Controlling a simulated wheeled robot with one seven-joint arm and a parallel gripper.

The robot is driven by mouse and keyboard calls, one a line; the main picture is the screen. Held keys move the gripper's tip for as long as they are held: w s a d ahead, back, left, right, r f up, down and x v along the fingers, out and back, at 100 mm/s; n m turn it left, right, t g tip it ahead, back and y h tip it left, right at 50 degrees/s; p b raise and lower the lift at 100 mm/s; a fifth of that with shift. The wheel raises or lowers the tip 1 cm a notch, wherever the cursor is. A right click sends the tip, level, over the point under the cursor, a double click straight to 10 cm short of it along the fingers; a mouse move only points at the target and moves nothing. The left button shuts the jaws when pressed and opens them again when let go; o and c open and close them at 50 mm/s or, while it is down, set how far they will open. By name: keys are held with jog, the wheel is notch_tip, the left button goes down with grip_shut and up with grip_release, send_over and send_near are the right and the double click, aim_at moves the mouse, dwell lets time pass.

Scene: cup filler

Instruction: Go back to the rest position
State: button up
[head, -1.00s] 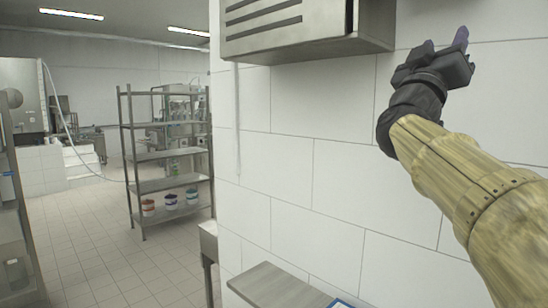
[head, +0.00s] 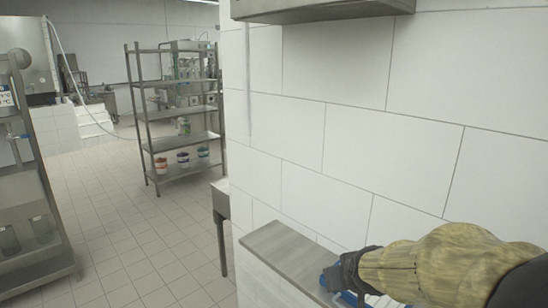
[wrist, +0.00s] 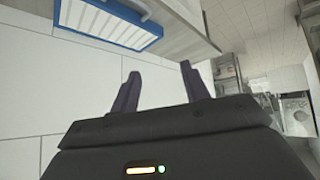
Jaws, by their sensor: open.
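My gripper (wrist: 158,92) is open and empty in the wrist view, its two dark fingers standing apart with wall tiles behind them. In the head view my gripper (head: 345,285) is at the lower right, low beside the white tiled wall, near a grey ledge (head: 283,246) and a blue-edged tray (head: 328,283). The arm's yellowish cover hides part of this area. The fingertips are hard to make out in the head view. In the wrist view the blue-edged tray (wrist: 112,22) lies at the top, beyond the fingers, with a clear gap.
A metal cabinet (head: 310,8) hangs on the wall at the top. A metal shelf rack (head: 180,120) with several small tubs stands at the back left. Another rack (head: 30,190) stands at the left edge. The tiled floor (head: 130,235) between is clear.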

jog(key=s+f+m+g, duration=0.1)
jog(key=s+f+g, duration=0.4)
jog(key=s+f, duration=0.4)
jog(key=s, duration=0.5)
jog(key=shift+a+f+m+g+p, duration=0.2)
jog(key=shift+m+g+p, duration=0.1)
jog(key=shift+g+p, duration=0.1)
